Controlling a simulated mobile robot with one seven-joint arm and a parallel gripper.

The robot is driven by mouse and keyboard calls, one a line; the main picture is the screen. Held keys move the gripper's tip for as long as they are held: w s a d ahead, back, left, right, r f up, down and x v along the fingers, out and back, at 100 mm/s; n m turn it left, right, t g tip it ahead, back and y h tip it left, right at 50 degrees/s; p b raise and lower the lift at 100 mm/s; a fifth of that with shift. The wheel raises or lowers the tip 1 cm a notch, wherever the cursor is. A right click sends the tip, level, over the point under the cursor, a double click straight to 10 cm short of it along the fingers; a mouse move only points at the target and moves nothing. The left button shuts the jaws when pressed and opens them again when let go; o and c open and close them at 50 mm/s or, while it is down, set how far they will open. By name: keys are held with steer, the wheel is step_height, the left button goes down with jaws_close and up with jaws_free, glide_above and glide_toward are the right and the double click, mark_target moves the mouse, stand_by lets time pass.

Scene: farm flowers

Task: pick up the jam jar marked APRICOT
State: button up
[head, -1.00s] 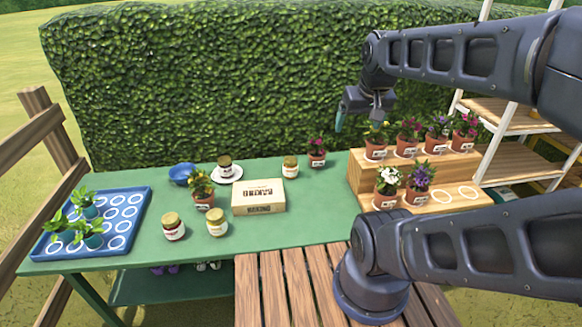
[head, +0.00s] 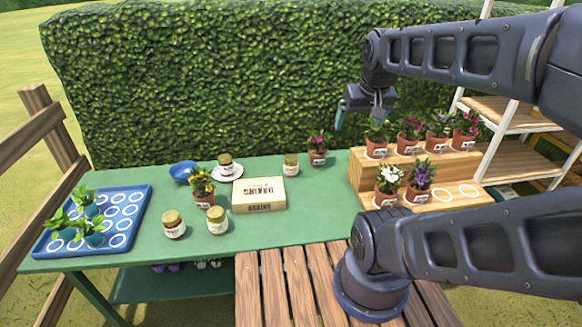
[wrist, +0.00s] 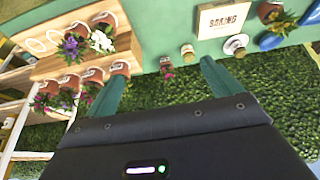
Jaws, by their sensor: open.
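Several jam jars stand on the green table. One jar with a gold lid and dark contents (head: 174,225) is at the front left, with a paler jar (head: 217,221) just right of it. Another pale jar (head: 291,165) stands behind the box, and a dark jar (head: 225,164) is on a white saucer (head: 228,174). The label words are too small to read, so I cannot tell which is APRICOT. My gripper (head: 353,113) is open and empty, high above the table's back right, beside the stepped stand. In the wrist view its teal fingers (wrist: 160,82) are spread apart.
A cardboard box (head: 259,194) sits mid-table, with a potted flower (head: 203,188) and blue bowl (head: 183,172) to its left. A blue tray (head: 127,240) with seedlings is at the far left. The wooden stand (head: 404,165) holds several potted flowers. A hedge (head: 250,80) rises behind.

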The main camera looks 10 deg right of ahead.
steer(key=shift+w, duration=0.15)
steer(key=n+g+h, duration=0.1)
steer(key=n+h, duration=0.2)
steer(key=n, duration=2.4)
glide_above(291, 164)
steer(key=a, duration=0.2)
step_height(291, 164, down, 33)
steer(key=x, duration=1)
steer(key=shift+a+f, duration=0.1)
steer(key=shift+f, duration=0.2)
steer(key=c, duration=1.4)
